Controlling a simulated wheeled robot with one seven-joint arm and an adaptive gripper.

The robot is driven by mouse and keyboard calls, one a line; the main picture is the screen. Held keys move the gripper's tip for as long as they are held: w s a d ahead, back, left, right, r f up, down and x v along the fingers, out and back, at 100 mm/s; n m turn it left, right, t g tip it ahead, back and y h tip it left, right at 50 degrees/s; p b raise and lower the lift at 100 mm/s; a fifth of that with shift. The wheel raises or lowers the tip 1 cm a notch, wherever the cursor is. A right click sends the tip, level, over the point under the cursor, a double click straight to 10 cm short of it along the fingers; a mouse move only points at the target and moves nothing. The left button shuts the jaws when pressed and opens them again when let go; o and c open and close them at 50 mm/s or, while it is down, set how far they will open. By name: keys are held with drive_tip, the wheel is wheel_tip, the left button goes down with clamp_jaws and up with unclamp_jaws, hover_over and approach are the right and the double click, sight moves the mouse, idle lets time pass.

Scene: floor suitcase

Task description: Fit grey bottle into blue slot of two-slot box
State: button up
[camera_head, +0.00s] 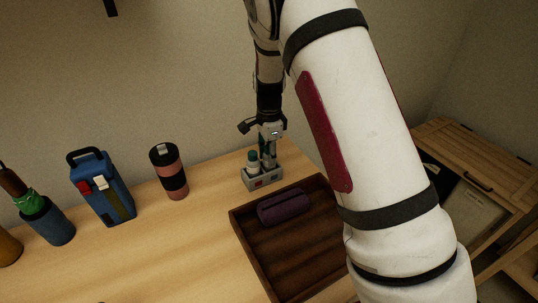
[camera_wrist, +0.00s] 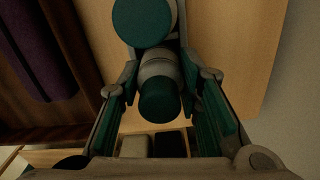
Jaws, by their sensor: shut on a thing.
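The two-slot box (camera_head: 262,181) is a small grey block on the table with a red mark on its front. A pale bottle with a teal cap (camera_head: 252,161) stands at its left side; the large teal cap (camera_wrist: 142,22) also shows in the wrist view. My gripper (camera_head: 269,157) points down over the right part of the box. In the wrist view its teal-padded fingers flank the grey bottle (camera_wrist: 158,68), which has a dark teal cap, and are shut on it. The bottle's lower end and the blue slot are hidden, so I cannot tell its depth.
A dark wooden tray (camera_head: 243,232) with a purple case (camera_head: 284,207) lies just in front of the box. To the left stand a pink and black tumbler (camera_head: 170,174), a blue bottle carrier (camera_head: 103,190) and a blue holder (camera_head: 48,222). The front-left table is clear.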

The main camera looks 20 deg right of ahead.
drive_tip(key=o, duration=1.2)
